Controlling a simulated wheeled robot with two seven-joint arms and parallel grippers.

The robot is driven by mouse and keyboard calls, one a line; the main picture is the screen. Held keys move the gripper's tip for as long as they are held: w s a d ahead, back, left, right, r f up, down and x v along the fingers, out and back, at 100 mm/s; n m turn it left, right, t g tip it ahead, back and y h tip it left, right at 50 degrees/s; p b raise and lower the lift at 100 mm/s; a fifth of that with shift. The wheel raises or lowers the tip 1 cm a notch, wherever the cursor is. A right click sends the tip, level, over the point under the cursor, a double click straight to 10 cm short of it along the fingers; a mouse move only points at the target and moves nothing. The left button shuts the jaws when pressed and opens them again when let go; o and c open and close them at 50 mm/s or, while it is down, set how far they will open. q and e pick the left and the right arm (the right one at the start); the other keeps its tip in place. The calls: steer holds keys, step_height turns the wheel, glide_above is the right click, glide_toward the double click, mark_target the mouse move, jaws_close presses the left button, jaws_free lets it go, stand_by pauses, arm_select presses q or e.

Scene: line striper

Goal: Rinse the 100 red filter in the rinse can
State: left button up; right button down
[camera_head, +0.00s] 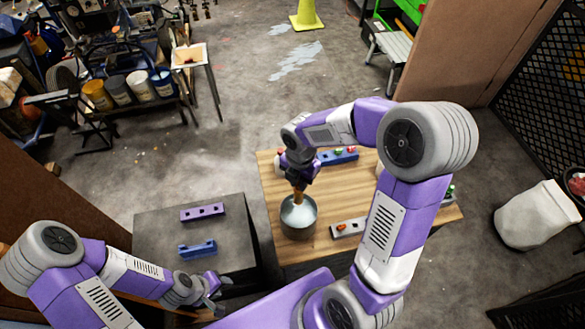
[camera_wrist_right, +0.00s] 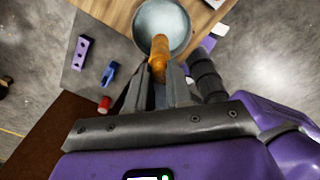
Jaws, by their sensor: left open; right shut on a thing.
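My right gripper (camera_head: 298,184) is shut on an orange-brown stick-like filter (camera_wrist_right: 158,57), with its far end over or inside the mouth of the rinse can. It looks orange rather than red; I cannot read any number on it. The rinse can (camera_head: 299,229) is a round metal can with a pale inside, upright on the wooden table's left side; it also shows in the right wrist view (camera_wrist_right: 139,32). I cannot tell how deep the filter reaches. My left gripper (camera_head: 213,291) is open and empty by the dark table's front edge.
The wooden table (camera_head: 270,180) also holds a blue rack (camera_head: 338,157) with red and green pieces and a pale rack (camera_head: 348,228) with an orange piece. A purple rack (camera_head: 202,212) and a blue holder (camera_head: 198,249) are on the dark table (camera_head: 150,228). A red cylinder (camera_wrist_right: 104,105) shows in the right wrist view.

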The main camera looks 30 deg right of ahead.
steer(key=shift+s+f+b, duration=0.35)
steer(key=shift+f, duration=0.05)
step_height(320, 180, down, 3)
steer(key=b, duration=0.3)
steer(key=shift+w+f, duration=0.1)
steer(key=shift+f, duration=0.05)
step_height(320, 180, down, 10)
steer(key=b, duration=0.7)
steer(key=shift+f+b, duration=0.15)
steer(key=shift+b, duration=0.15)
steer(key=shift+a, duration=0.1)
